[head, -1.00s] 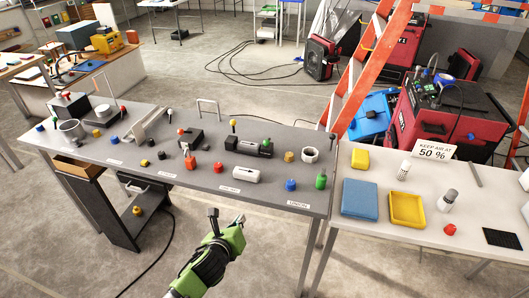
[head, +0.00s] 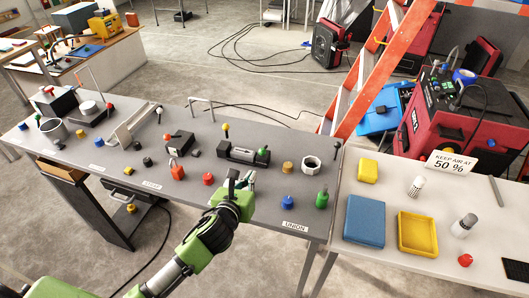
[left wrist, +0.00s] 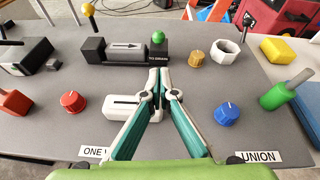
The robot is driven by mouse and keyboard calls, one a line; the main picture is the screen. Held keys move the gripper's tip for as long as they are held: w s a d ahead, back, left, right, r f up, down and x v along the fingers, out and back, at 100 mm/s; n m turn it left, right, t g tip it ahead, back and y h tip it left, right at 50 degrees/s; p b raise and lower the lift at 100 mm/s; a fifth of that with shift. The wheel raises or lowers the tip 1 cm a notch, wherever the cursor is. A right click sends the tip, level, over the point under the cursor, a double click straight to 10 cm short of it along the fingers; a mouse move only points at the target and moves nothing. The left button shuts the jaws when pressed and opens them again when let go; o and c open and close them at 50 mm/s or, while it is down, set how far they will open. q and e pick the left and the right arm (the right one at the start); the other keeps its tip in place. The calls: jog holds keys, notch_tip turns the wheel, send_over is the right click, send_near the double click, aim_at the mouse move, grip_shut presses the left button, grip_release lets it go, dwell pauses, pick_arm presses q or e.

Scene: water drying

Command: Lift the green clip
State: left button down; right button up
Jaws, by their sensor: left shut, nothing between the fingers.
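A green piece with a thin grey top (head: 322,198) stands upright near the right front corner of the grey table (head: 270,213). I take it for the green clip; it also shows at the right of the left wrist view (left wrist: 274,96). My left gripper (head: 245,180) is over the table's front part, to the left of the green piece and apart from it. In the left wrist view its fingertips (left wrist: 159,77) meet, with nothing held. A white block (left wrist: 120,103) lies beneath and beside the fingers. My right gripper is not in view.
A blue knob (left wrist: 228,114) sits between my left gripper and the green piece. A black fixture (head: 240,155) with a green ball (head: 263,152) is behind. A red knob (left wrist: 73,101), brass knob (left wrist: 197,59) and white nut (left wrist: 226,52) stand around. A white table (head: 385,255) adjoins at right.

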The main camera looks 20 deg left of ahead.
aim_at(262, 159)
pick_arm(q)
jog(key=shift+w+f, duration=0.1)
jog(key=shift+w, duration=0.25)
jog(key=shift+s+r, duration=0.2)
jog(key=shift+s, duration=0.05)
jog(key=x, duration=0.8)
jog(key=shift+w+p, duration=0.1)
jog(key=shift+p, duration=0.2)
jog(key=shift+w+f, duration=0.25)
jog(key=shift+w, duration=0.45)
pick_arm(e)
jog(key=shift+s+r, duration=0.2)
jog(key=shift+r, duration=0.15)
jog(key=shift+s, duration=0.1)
pick_arm(q)
jog(key=shift+w, duration=0.15)
